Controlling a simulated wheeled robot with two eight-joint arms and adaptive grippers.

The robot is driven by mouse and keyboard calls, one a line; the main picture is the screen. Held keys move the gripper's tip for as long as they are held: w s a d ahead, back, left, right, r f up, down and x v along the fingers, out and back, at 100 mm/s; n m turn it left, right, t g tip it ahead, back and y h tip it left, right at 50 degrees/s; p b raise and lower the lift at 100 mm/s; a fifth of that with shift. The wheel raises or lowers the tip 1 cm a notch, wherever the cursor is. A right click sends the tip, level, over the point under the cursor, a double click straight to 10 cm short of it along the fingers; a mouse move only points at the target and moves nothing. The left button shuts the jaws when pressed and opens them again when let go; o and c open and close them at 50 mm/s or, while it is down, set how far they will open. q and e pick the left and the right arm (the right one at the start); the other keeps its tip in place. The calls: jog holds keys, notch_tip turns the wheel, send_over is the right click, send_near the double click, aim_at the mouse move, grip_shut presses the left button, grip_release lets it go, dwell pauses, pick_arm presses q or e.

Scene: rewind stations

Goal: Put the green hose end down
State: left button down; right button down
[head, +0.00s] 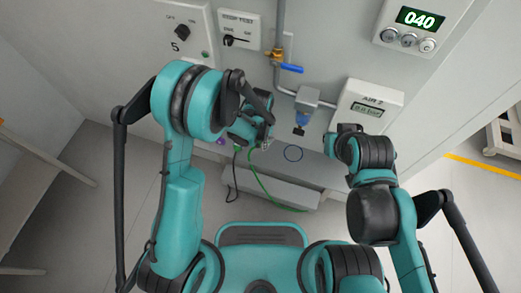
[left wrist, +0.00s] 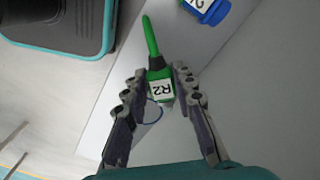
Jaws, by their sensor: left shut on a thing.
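The green hose end (left wrist: 160,88), with a white R2 label, is between the fingers of my left gripper (left wrist: 158,92) in the left wrist view. The gripper is shut on it, and the thin green hose leads away toward the top of that view. In the head view my left gripper (head: 264,140) is above the pale ledge at the wall's foot, and the green hose (head: 262,186) hangs down to the right. My right arm is at the right, but its fingers cannot be made out.
A blue ring mark (head: 293,153) is on the pale ledge (head: 270,187); it also shows partly behind the hose end in the left wrist view (left wrist: 152,112). A black cable (head: 231,180) hangs beside the green hose.

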aim_at(261, 153)
pick_arm(q)
notch_tip(261, 153, down, 6)
jog(key=shift+r+b, duration=0.1)
jog(key=shift+b, duration=0.95)
jog(key=c, duration=1.2)
grip_release()
